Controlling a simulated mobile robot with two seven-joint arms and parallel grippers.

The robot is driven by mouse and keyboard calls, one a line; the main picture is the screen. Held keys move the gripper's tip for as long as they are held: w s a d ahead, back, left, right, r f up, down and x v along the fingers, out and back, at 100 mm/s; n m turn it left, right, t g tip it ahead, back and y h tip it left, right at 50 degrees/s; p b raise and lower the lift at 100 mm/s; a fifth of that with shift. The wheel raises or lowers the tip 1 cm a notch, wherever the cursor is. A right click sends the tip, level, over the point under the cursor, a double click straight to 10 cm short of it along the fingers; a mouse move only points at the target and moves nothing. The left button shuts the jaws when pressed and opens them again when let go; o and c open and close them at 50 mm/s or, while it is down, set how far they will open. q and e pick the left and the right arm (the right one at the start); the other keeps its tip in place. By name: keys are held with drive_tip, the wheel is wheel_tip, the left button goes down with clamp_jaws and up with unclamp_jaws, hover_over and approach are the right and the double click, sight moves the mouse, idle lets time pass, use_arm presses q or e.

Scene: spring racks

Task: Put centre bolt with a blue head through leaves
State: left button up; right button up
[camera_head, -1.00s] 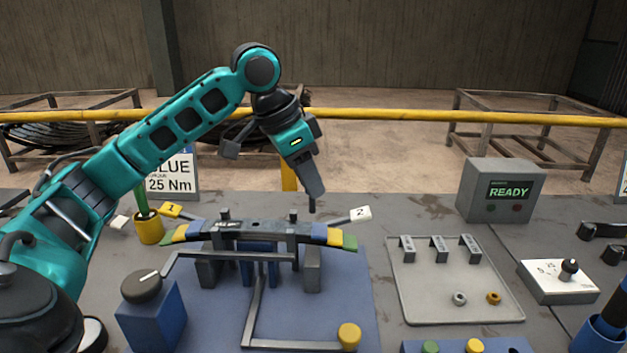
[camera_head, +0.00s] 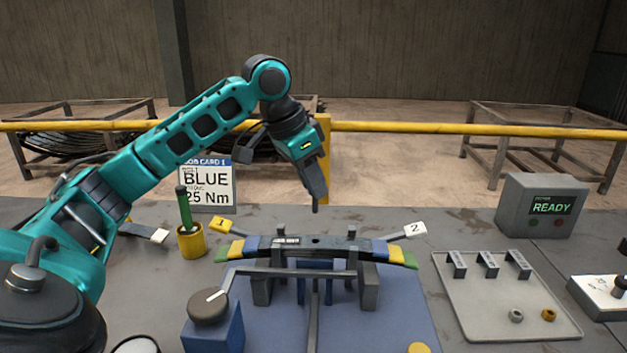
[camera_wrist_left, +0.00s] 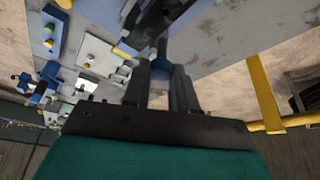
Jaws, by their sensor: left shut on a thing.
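My left gripper (camera_head: 315,190) is in the air above the middle of the leaf pack (camera_head: 348,245), pointing down. It is shut on the bolt (camera_head: 315,208), whose dark shank sticks out below the fingertips in the head view. In the left wrist view a round blue head (camera_wrist_left: 161,72) shows between the fingers. The leaf pack lies across the grey supports, with blue, yellow and green stepped ends. A dark hole shows in the middle of its top, almost straight under the bolt, with a clear gap between them. My right gripper is not in view.
A bar frame (camera_head: 290,273) stands in front of the pack, beside a blue box with a black knob (camera_head: 208,306). A yellow cup (camera_head: 191,242) and a BLUE 25 Nm card (camera_head: 207,186) stand behind left. A grey tray (camera_head: 460,311) with clips and nuts lies right.

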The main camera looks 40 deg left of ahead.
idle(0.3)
use_arm(q)
drive_tip(key=shift+f, duration=0.1)
drive_tip(key=shift+f+b, duration=1.35)
drive_tip(key=shift+f, duration=1.15)
drive_tip(key=shift+p, duration=1.35)
drive_tip(key=shift+f+b, duration=0.4)
drive_tip(key=shift+f, duration=0.7)
idle(0.4)
drive_tip(key=o, duration=1.4)
drive_tip(key=shift+o, duration=0.2)
